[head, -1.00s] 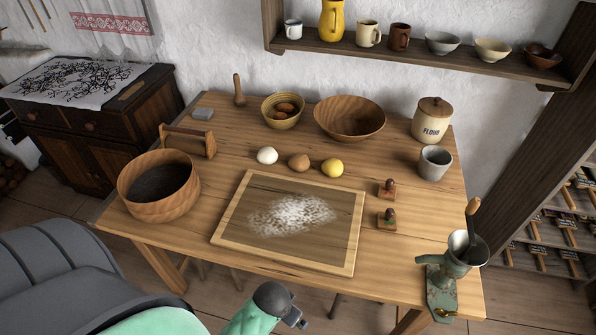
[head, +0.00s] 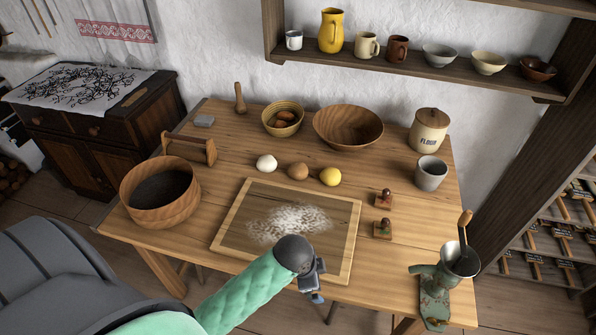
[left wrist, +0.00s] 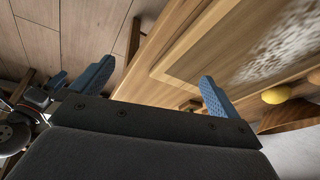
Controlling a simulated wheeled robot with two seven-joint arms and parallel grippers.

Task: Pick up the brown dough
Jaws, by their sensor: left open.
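The brown dough (head: 297,171) is a small round ball on the wooden table. It sits between a white ball (head: 266,163) and a yellow ball (head: 330,176), behind the floured board (head: 233,192). My left gripper (head: 318,292) is at the board's front edge, apart from the dough and nearer the front. Its two blue fingers stand wide apart and empty in the left wrist view (left wrist: 158,72). The yellow ball (left wrist: 276,95) shows there too. A brownish bit at that view's right edge is too cut off to name.
Behind the balls stand a basket of eggs (head: 271,130) and a wooden bowl (head: 372,128). Two small stamps (head: 383,229) stand right of the board, a grinder (head: 436,290) at the front right, and a round sieve (head: 190,209) at the left.

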